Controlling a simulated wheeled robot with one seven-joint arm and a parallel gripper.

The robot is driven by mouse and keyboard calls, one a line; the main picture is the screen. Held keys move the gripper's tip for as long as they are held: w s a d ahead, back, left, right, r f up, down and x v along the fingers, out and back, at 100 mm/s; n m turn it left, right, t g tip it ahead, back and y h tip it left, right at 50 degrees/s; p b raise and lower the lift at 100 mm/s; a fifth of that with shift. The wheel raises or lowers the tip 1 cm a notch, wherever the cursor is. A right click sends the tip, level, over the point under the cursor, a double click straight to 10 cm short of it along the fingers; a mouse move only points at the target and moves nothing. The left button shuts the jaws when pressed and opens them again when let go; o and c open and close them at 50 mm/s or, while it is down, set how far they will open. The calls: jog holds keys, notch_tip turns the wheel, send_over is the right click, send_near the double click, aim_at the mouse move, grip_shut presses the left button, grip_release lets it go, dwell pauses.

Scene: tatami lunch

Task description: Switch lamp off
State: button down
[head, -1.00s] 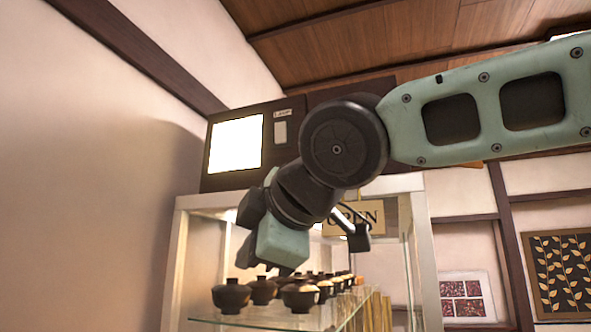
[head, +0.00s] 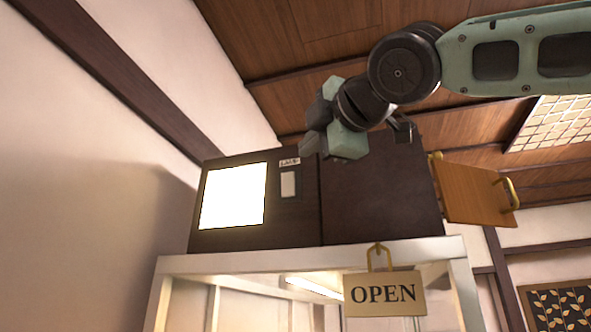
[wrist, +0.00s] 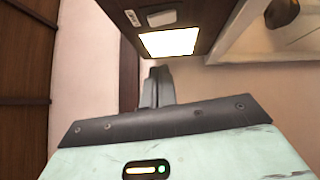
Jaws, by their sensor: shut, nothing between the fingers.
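A dark cabinet panel with a bright, glowing white square lamp (head: 235,196) sits on top of the white display case. Right of the lamp is a pale rocker switch (head: 288,185) under a small label (head: 289,162) whose text is too small to read surely. My gripper (head: 309,146) is shut and empty, in front of the cabinet's upper edge, just above and right of the switch in the head view. In the wrist view the lit lamp (wrist: 169,41) and the switch (wrist: 162,18) lie beyond my gripper's fingers (wrist: 158,75). The lamp is lit.
The white display case (head: 300,255) stands below, with a hanging OPEN sign (head: 385,294) at its front. A wooden board with brass handles (head: 473,192) juts out at the cabinet's right. A pale wall (head: 90,150) is on the left.

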jog(key=p, duration=0.5)
send_near(284, 178)
jog(key=a, duration=0.4)
jog(key=shift+w+d+r+p, duration=0.1)
jog(key=shift+w+d+p, duration=0.1)
jog(key=shift+w+p, duration=0.5)
jog(key=shift+w+d+r+p, duration=0.15)
jog(key=shift+w+p, duration=0.1)
jog(key=shift+w, duration=0.85)
jog(key=shift+w+d+r+p, duration=0.1)
jog(key=shift+w+d+p, duration=0.1)
jog(key=shift+w+p, duration=0.5)
jog(key=shift+w+f, duration=0.1)
jog(key=shift+w, duration=0.1)
jog(key=shift+w+d, duration=0.1)
jog(key=shift+w, duration=0.15)
jog(key=shift+s, duration=0.1)
